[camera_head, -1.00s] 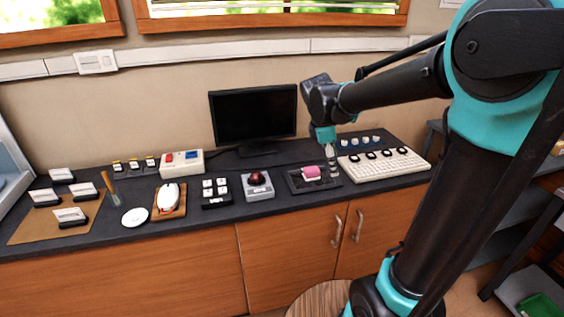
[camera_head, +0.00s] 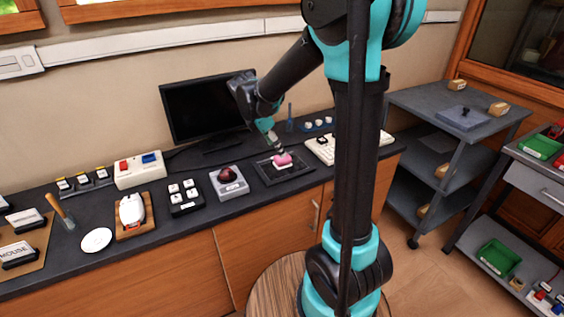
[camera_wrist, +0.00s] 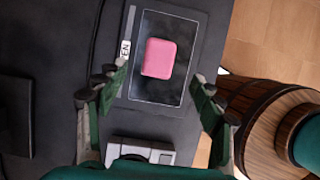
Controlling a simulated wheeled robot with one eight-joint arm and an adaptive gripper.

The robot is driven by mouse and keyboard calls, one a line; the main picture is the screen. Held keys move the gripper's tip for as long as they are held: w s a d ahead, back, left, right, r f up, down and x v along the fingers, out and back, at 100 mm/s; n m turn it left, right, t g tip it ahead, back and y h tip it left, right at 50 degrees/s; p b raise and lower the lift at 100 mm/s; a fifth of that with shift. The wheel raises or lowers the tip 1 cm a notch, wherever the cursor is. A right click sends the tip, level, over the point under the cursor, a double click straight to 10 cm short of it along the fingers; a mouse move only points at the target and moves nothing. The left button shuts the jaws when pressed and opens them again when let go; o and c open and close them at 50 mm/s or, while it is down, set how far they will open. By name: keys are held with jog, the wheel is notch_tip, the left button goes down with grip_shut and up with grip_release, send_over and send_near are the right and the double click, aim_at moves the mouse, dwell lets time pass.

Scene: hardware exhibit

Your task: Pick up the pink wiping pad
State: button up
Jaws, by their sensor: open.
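The pink wiping pad (camera_head: 283,160) lies on a dark flat tablet (camera_head: 296,169) on the counter. In the wrist view the pad (camera_wrist: 159,58) is a rounded pink block on the tablet's dark screen (camera_wrist: 183,90). My gripper (camera_head: 279,149) is just above the pad in the head view. In the wrist view my gripper (camera_wrist: 160,82) is open, with one finger on each side of the pad and nothing between them. The fingers appear apart from the pad.
A grey box with a dark red ball (camera_head: 228,182) stands left of the tablet. A monitor (camera_head: 205,106) is behind, and a white keyboard (camera_head: 321,149) is to the right.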

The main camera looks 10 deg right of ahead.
jog(key=shift+x, duration=3.65)
jog(key=shift+w, duration=0.1)
jog(key=c, duration=1.2)
jog(key=shift+r, duration=0.2)
notch_tip(320, 180, up, 20)
jog(key=shift+f, duration=0.15)
